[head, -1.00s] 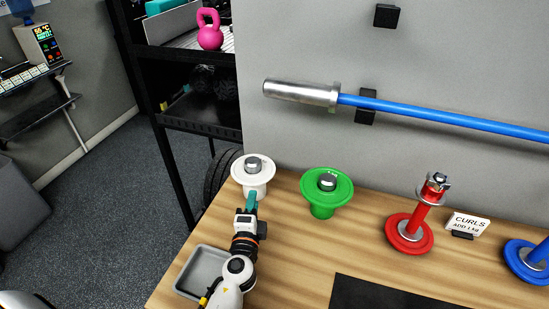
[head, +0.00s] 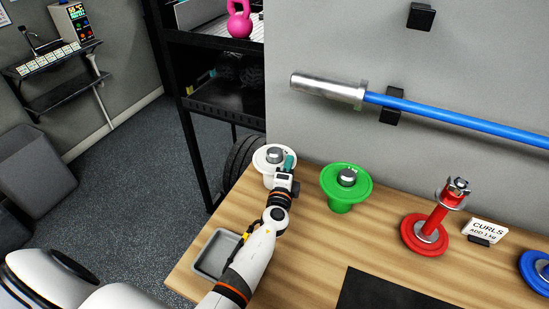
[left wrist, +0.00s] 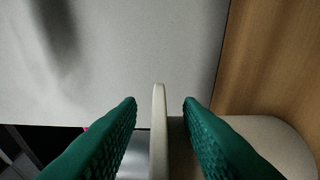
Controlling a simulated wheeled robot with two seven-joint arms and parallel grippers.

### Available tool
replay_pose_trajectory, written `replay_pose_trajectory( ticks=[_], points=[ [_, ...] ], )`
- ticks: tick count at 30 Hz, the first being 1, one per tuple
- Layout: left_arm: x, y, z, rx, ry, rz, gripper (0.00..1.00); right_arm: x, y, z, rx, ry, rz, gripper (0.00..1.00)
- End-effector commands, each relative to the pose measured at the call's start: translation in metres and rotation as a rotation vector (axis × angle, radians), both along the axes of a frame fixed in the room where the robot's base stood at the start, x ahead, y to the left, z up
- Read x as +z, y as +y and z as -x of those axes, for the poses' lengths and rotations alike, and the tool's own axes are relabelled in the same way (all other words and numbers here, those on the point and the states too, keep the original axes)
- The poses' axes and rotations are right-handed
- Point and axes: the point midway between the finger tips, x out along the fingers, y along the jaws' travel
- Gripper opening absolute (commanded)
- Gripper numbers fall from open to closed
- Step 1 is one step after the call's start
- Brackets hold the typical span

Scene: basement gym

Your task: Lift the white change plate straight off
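The white change plate (head: 262,158) sits level on top of its white stand at the table's back left corner, with a grey metal knob in its middle. In the left wrist view the plate's thin rim (left wrist: 159,125) stands between the two green fingers (left wrist: 160,103), with a gap on each side. The gripper is open around the rim and does not grip it. My right gripper is not in view.
A green plate on a stand (head: 346,182) is close to the right of my left gripper. A red post with collars (head: 427,232), a CURLS sign (head: 485,231) and a grey tray (head: 210,258) are also on the table. A blue bar (head: 455,121) hangs on the wall behind.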

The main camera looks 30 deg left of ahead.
Motion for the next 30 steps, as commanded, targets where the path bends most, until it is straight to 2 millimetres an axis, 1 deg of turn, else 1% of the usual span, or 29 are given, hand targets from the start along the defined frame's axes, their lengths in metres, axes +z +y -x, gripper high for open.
replay_pose_trajectory(
  ticks=[1, 3, 9, 11, 15, 16, 27, 30],
  points=[
    [0.0002, 0.0012, -0.0044, 0.0, 0.001, -0.002, 0.33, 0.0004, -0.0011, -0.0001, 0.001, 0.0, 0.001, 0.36],
    [-0.0002, 0.0021, -0.0068, 0.0, 0.0, -0.001, 0.33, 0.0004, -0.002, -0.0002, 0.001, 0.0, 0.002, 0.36],
    [-0.0006, 0.0022, -0.0069, 0.0, 0.001, 0.0, 0.33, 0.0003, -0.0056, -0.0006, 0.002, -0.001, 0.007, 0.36],
    [-0.0006, 0.0021, -0.0069, 0.0, 0.001, 0.0, 0.25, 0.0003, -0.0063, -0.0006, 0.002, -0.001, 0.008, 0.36],
    [-0.0005, 0.0021, -0.0068, 0.0, 0.001, 0.0, 0.02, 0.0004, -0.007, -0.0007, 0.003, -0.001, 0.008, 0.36],
    [-0.0005, 0.0021, -0.0068, 0.0, 0.001, 0.0, 0.0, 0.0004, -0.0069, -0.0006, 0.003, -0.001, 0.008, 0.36],
    [0.0015, 0.0021, -0.0073, 0.0, -0.002, -0.001, 0.0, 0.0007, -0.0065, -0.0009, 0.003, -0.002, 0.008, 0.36],
    [0.0058, 0.0021, -0.0073, 0.0, -0.001, -0.002, 0.0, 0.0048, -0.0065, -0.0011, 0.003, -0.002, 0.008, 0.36]
  ],
)
